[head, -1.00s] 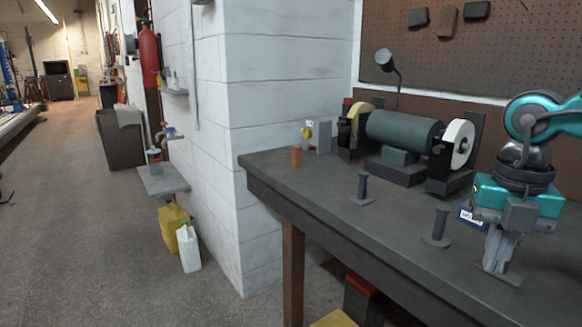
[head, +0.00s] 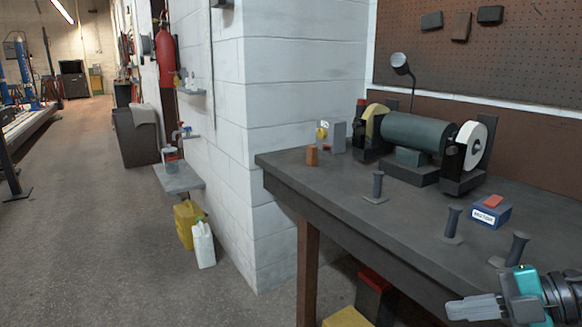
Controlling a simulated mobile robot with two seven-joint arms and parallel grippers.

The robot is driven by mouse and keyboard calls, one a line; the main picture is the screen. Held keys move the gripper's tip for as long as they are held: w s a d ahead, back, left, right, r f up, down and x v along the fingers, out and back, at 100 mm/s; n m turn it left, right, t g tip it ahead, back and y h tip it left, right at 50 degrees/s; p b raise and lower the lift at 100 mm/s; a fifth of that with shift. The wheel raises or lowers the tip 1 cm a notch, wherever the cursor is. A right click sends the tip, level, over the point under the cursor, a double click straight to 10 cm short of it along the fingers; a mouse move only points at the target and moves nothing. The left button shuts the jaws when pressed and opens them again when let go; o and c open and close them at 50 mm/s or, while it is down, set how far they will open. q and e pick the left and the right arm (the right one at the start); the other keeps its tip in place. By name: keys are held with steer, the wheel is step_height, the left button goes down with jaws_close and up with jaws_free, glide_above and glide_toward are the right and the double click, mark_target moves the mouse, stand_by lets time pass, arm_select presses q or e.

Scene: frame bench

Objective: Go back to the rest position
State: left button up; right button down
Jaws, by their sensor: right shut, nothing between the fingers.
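My right gripper (head: 458,308) is at the bottom right of the head view, at the near edge of the bench. Its fingers point left and are closed together with nothing between them. My left gripper is not in view. Three dark upright posts on flat bases stand on the bench (head: 330,187): a far one (head: 378,185), a middle one (head: 452,221) and a near one (head: 517,248). The near post leans slightly in the picture and stands just behind my right gripper, apart from it.
A blue box with a red top (head: 490,213) sits behind the posts. A bench grinder (head: 412,132), a lamp (head: 400,64), an orange block (head: 312,156) and a grey box (head: 335,135) stand farther back. Yellow (head: 186,222) and white (head: 204,244) jugs stand on the floor. Open floor lies left.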

step_height(320, 180, down, 13)
steer(key=s+m+t+h+p, duration=0.15)
steer(key=m+t+h, duration=0.5)
steer(key=m, duration=0.75)
steer(key=s+a+f+m+g+h, duration=0.2)
steer(key=s+a+f+m, duration=0.5)
steer(key=a+f, duration=0.4)
steer(key=shift+s+a+m, duration=0.3)
steer(key=shift+s+a, duration=0.3)
steer(key=shift+a, duration=0.4)
